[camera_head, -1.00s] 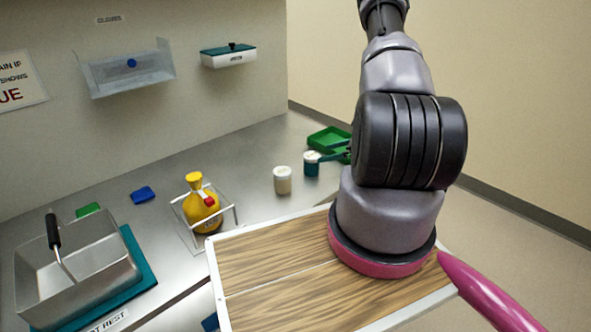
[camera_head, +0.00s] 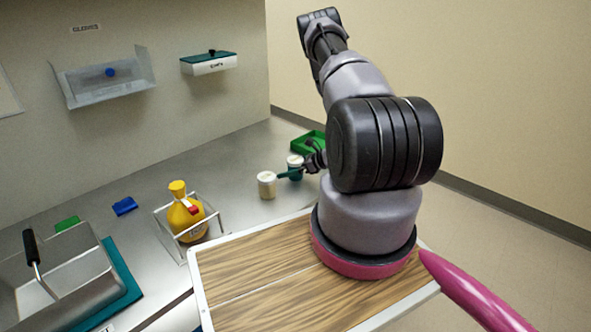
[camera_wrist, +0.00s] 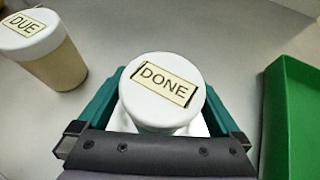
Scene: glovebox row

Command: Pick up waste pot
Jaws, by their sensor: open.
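Two lidded pots stand on the steel bench. One has a tan body and a white lid marked DUE (camera_wrist: 48,50); it is the nearer pot in the head view (camera_head: 267,186). No label reads "waste". My gripper (camera_wrist: 166,95) is open, with one teal finger either side of the DONE pot. Contact cannot be told. The DUE pot is outside the left finger.
A green tray (camera_wrist: 292,115) stands close to the right of my gripper. A yellow bottle (camera_head: 184,215) sits in a wire frame left of the pots. A metal pan (camera_head: 65,275) is at the far left. The bench between bottle and back wall is mostly clear.

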